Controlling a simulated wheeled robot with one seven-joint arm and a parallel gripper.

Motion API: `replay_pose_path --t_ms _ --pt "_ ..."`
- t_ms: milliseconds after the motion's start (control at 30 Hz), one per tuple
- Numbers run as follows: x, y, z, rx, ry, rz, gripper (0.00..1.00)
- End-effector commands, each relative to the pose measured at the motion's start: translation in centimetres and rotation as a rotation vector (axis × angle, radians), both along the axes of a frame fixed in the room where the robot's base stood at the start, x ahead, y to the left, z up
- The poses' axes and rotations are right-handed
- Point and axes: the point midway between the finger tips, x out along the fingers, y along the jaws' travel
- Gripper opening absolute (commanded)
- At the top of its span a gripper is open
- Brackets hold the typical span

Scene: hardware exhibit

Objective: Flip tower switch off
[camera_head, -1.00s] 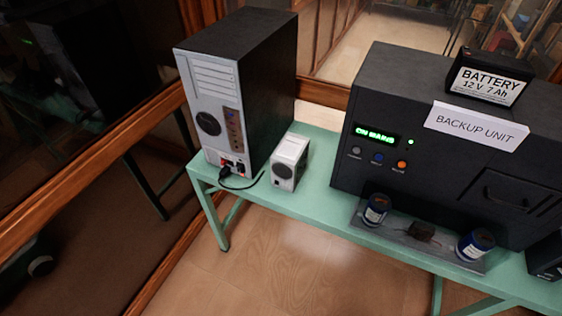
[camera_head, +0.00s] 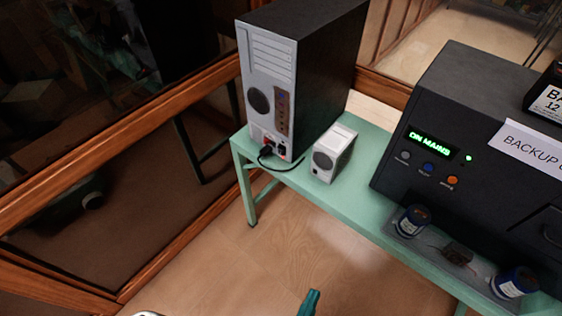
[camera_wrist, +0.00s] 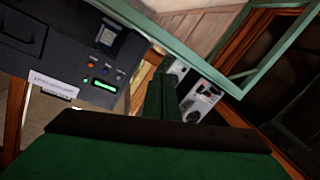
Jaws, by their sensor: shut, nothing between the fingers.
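The computer tower (camera_head: 318,70) stands on the left end of a green bench, its pale rear panel (camera_head: 268,90) facing me. Red and black fittings and a black cable (camera_head: 277,166) show low on that panel. The switch is too small to tell apart or read. In the head view only a teal tip of my gripper (camera_head: 310,302) shows at the bottom edge, well apart from the tower. In the wrist view my gripper (camera_wrist: 162,80) has its green fingers together and empty. The tower's panel (camera_wrist: 200,104) appears tilted to the right of them, partly hidden.
A small white box (camera_head: 334,154) stands right of the tower. The dark backup unit (camera_head: 445,125), its green display lit "ON MAINS", is farther right. Blue cans (camera_head: 412,220) stand on a tray before it. A wood-framed glass wall (camera_head: 90,130) runs left. Floor before the bench is clear.

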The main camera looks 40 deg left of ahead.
Motion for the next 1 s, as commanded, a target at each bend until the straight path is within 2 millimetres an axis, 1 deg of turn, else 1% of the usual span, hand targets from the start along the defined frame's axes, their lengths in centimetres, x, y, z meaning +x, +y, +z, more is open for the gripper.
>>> replay_pose_path --t_ms 33,167,200,267,300,367,500,600,700,800,900,1000 --pt "1.8 1.3 -0.4 -0.075 -0.050 0.041 0.00" --pt "5.5 4.5 -1.4 -0.284 -0.170 0.129 0.00" --pt "6.6 5.6 -1.6 -0.348 -0.210 0.156 0.00" --pt "8.3 7.4 -1.8 -0.443 -0.273 0.192 0.00" --pt "9.5 8.7 -1.9 -0.505 -0.315 0.215 0.00" --pt "11.1 10.6 -2.0 -0.599 -0.384 0.247 0.00" --pt "14.8 15.4 -2.0 -0.809 -0.544 0.310 0.00" --pt "16.8 18.6 -1.7 -0.938 -0.652 0.340 0.00" --pt "18.4 21.3 -1.4 -1.037 -0.739 0.359 0.00" --pt "19.3 23.1 -1.2 -1.106 -0.799 0.370 0.00" --pt "19.8 24.0 -1.1 -1.144 -0.832 0.375 0.00" --pt "20.0 24.3 -1.0 -1.156 -0.843 0.377 0.00"
